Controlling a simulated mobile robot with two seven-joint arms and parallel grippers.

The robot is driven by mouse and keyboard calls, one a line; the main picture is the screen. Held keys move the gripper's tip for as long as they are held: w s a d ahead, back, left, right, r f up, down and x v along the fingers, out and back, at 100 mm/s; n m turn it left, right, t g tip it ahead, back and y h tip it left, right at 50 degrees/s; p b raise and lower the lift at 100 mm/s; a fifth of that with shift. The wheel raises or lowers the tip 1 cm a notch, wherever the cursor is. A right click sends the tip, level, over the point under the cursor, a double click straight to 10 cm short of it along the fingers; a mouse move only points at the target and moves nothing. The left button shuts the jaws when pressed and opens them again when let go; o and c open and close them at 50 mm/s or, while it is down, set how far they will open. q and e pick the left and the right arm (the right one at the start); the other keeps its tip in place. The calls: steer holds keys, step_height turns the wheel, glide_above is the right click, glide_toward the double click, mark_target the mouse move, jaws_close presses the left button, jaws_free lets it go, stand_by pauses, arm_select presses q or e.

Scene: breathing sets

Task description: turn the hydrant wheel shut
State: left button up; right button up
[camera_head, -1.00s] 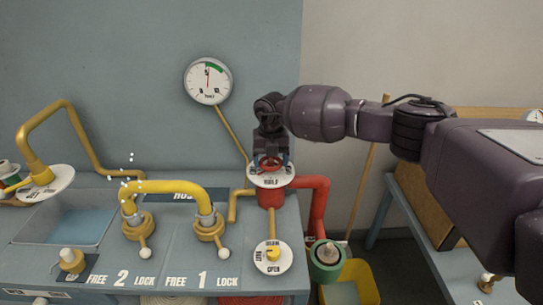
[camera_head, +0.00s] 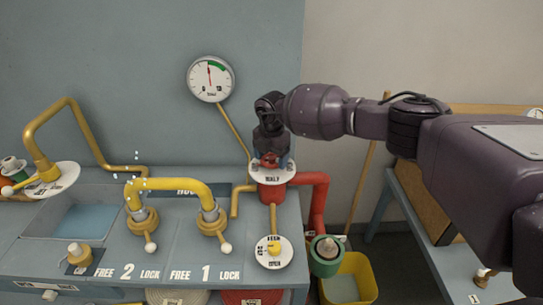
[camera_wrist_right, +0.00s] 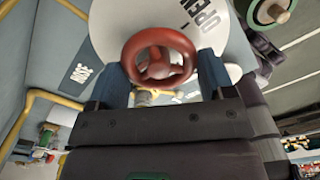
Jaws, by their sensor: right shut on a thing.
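The red hydrant wheel (camera_wrist_right: 160,56) sits over a round white dial plate marked OPEN (camera_wrist_right: 205,30) in the right wrist view. In the head view the wheel (camera_head: 269,160) shows small on top of the red hydrant post (camera_head: 271,190), partly hidden by my gripper. My right gripper (camera_head: 270,150) points down onto the wheel from above. Its two blue fingers (camera_wrist_right: 160,80) stand on either side of the wheel's rim and are shut on it. My left gripper is in neither view.
A yellow hose pipe (camera_head: 170,187) with lock levers stands on the blue bench left of the hydrant. A pressure gauge (camera_head: 210,79) is on the wall. A red pipe (camera_head: 318,205) with a green outlet (camera_head: 325,258) runs right, above a yellow bucket (camera_head: 352,282).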

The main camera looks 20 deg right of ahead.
mark_target(271, 159)
stand_by(0.4)
steer(key=o, duration=0.9)
steer(key=shift+r, duration=0.1)
step_height(271, 159, up, 11)
steer(key=shift+f+b, duration=0.15)
steer(key=shift+b, duration=0.5)
